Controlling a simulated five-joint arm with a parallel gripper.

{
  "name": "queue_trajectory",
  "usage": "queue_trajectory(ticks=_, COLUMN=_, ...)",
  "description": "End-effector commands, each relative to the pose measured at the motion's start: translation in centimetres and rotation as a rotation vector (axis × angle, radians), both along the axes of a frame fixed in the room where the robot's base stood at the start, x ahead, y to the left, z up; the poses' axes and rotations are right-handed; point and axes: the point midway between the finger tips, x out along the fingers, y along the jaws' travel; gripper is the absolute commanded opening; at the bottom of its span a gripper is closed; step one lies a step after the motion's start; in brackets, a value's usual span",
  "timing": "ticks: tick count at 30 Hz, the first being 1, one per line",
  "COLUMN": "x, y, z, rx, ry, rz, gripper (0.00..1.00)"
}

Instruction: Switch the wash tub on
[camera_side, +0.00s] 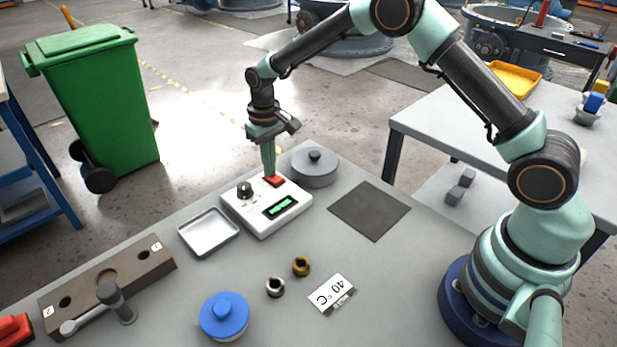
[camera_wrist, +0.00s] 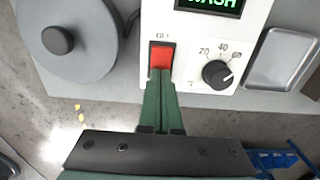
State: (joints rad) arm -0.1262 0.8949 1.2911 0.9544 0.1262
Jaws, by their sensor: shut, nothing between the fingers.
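The wash tub's white control box (camera_side: 263,211) stands on the grey table, with a lit green display (camera_side: 281,207), a red switch (camera_side: 273,180) and a black dial (camera_side: 244,190). In the wrist view the display (camera_wrist: 209,4) reads "WASH", the red switch (camera_wrist: 161,57) is lit bright red, and the dial (camera_wrist: 217,74) has marks 20, 40 and 60. A round grey lidded tub (camera_side: 315,168) is beside the box. My gripper (camera_side: 270,177) is shut and empty, pointing down, its tips at the red switch; contact is hard to tell. It also shows in the wrist view (camera_wrist: 161,80).
A metal tray (camera_side: 208,232) lies beside the box. A dark mat (camera_side: 369,210) is bare.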

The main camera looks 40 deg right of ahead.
Motion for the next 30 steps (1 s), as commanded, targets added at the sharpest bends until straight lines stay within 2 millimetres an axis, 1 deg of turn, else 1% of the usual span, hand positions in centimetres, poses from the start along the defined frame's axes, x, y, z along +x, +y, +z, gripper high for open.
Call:
queue_trajectory(ticks=5, x=0.0, y=0.0, z=0.7, rx=0.0, ry=0.0, rz=0.0, gripper=0.0)
queue_trajectory(ticks=30, x=0.0, y=0.0, z=6.7, rx=0.0, ry=-0.001, rz=0.0, gripper=0.0)
